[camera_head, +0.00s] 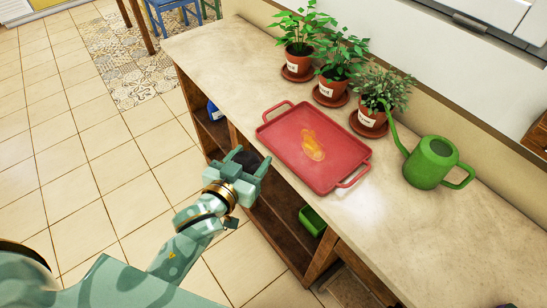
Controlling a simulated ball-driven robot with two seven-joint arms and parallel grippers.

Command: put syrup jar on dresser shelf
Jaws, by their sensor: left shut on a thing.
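My left gripper (250,162) is shut on a dark thing (247,157), which I take to be the syrup jar. Little of it shows between the fingers, so its shape and tilt cannot be told. The gripper is at the open front of the wooden dresser (322,254), near its shelf openings and below the pale top. An amber, glossy patch or object (312,145) lies on a red tray (283,153) on the dresser top; I cannot tell which it is. My right gripper is not in view.
Three potted plants (299,59) on saucers stand along the wall, with a green watering can (428,165) to the right. A blue item (215,112) and a green container (312,220) sit inside the dresser. The tiled floor at left is clear.

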